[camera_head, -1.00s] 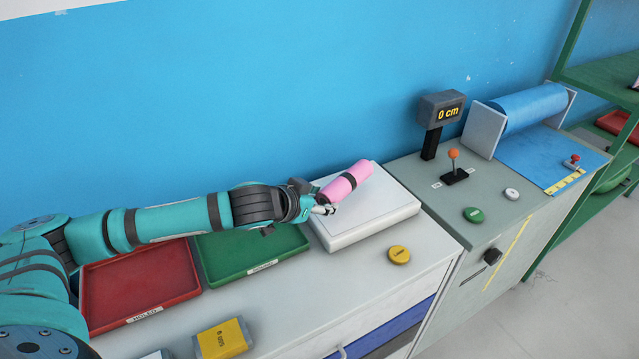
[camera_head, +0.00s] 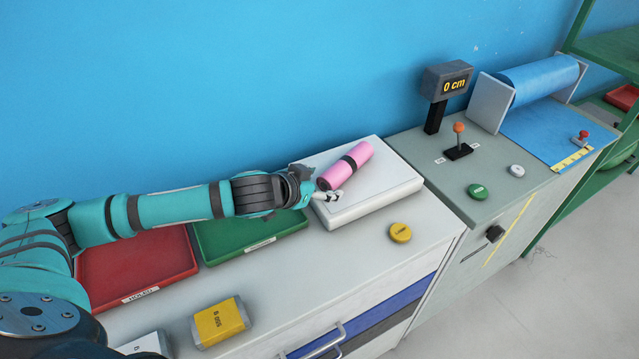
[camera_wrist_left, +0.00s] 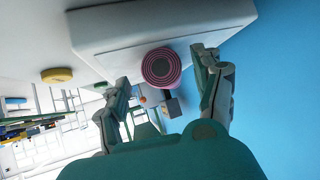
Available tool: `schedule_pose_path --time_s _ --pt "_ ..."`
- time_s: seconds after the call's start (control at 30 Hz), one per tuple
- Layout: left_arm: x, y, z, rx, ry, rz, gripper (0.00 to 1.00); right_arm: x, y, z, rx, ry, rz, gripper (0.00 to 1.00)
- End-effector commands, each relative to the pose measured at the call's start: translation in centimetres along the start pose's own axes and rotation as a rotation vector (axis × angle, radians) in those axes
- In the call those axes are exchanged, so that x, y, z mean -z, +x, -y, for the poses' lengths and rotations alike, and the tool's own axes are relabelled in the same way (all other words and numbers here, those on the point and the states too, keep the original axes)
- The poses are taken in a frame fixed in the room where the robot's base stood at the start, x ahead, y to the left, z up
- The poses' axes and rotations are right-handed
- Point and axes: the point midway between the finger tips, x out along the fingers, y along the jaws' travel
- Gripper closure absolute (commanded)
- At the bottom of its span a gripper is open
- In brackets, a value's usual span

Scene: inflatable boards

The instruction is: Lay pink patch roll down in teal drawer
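The pink patch roll (camera_head: 333,177), with a black band around its middle, lies at a slant over the white flat-topped box (camera_head: 385,192) on the counter. My left gripper (camera_head: 331,195) is at the roll's near end. In the left wrist view, the roll's round end (camera_wrist_left: 160,68) shows between the two spread fingers of my left gripper (camera_wrist_left: 160,85), with a gap on the left side. It looks open and not clamped on the roll. No teal drawer can be made out; a blue drawer front (camera_head: 393,311) shows below the counter. My right gripper is out of view.
Red (camera_head: 140,270) and green (camera_head: 250,238) trays lie under and beside my left arm. A yellow-banded block (camera_head: 220,322) and a yellow button (camera_head: 400,233) are nearer the front. A metal drawer handle (camera_head: 325,345) sticks out. The grey machine (camera_head: 500,200) stands right.

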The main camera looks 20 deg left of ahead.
Motion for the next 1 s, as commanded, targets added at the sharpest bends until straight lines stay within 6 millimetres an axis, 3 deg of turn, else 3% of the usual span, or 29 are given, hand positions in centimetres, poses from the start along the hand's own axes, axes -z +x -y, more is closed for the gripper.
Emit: schedule_pose_path --time_s 0.27,0.7,1.0 --pt "0.0 -0.7 0.1 0.001 0.001 -0.002 0.33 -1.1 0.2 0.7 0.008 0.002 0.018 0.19" --pt "-0.2 -9.1 0.1 0.003 0.005 -0.001 0.33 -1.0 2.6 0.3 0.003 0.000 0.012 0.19" --pt "0.0 -12.0 0.0 0.000 0.001 -0.001 0.33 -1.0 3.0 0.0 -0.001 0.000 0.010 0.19"
